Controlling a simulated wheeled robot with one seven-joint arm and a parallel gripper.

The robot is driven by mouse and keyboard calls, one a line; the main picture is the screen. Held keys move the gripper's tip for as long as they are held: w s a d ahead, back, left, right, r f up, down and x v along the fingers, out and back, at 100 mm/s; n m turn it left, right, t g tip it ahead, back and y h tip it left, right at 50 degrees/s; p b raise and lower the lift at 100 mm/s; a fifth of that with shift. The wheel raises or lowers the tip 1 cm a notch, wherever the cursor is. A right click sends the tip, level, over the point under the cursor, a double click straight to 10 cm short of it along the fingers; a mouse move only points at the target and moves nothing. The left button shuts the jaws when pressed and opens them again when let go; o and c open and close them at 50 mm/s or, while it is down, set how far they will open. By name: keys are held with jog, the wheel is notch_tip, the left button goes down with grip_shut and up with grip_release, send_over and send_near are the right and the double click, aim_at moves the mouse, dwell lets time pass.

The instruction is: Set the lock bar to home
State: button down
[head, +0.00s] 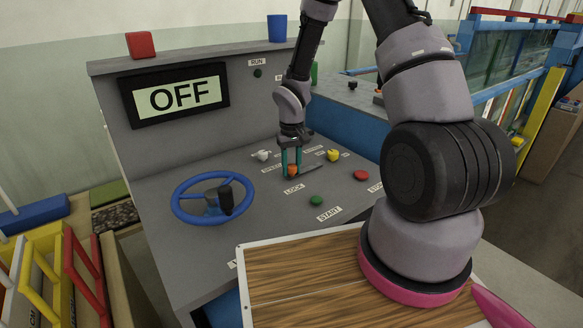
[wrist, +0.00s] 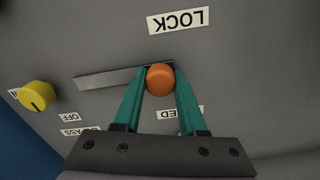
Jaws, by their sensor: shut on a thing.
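The lock bar is a thin grey bar (head: 312,168) with an orange knob (head: 292,171) at one end, lying on the grey sloping console panel. In the wrist view the bar (wrist: 108,78) runs left from the orange knob (wrist: 160,80). My gripper (head: 291,163) points down with its teal fingers on either side of the knob, shut on it. The LOCK label (wrist: 178,20) is upside down in the wrist view. Another label (wrist: 180,113), ending in "ED", is partly hidden by the fingers.
A yellow knob (head: 333,155), a white knob (head: 262,155), a red button (head: 361,175) and a green button (head: 316,200) surround the bar. A blue handwheel (head: 202,198) stands left. The display (head: 175,94) reads OFF. A wooden board (head: 300,275) lies in front.

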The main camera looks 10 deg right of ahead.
aim_at(302, 172)
jog(key=shift+w+d, duration=0.3)
jog(key=shift+d, duration=0.35)
jog(key=shift+w+d, duration=0.3)
jog(key=shift+d, duration=0.4)
jog(key=shift+w+d, duration=0.3)
jog(key=shift+d, duration=0.35)
jog(key=shift+c, duration=2.3)
grip_release()
jog(key=shift+d, duration=0.15)
notch_tip(302, 172, up, 11)
